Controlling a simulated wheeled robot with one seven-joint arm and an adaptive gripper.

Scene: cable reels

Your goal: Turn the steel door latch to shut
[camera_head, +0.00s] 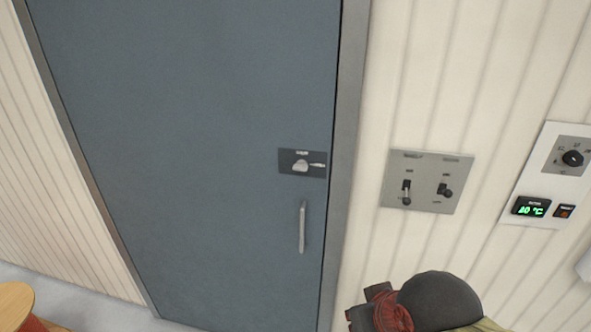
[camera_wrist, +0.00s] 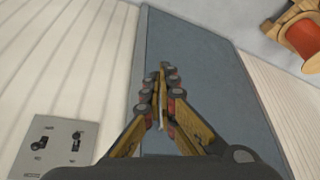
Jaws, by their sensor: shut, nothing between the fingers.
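The steel door latch (camera_head: 300,165) is a small pale knob on a dark plate with lettering, near the right edge of the blue-grey door (camera_head: 190,130). The lettering is too small to read surely. A vertical steel handle (camera_head: 302,228) is below it. In the wrist view my gripper (camera_wrist: 161,72) is shut and empty, in front of the door (camera_wrist: 195,50). Its fingers hide the latch plate there. In the head view my arm shows at the bottom right, below and right of the latch; the fingertips are not clear there.
A grey switch panel (camera_head: 427,182) with two black levers is on the ribbed wall right of the door, also in the wrist view (camera_wrist: 58,146). A white control panel (camera_head: 548,178) with a green display is farther right. A wooden reel (camera_wrist: 300,30) with orange cable is on the floor.

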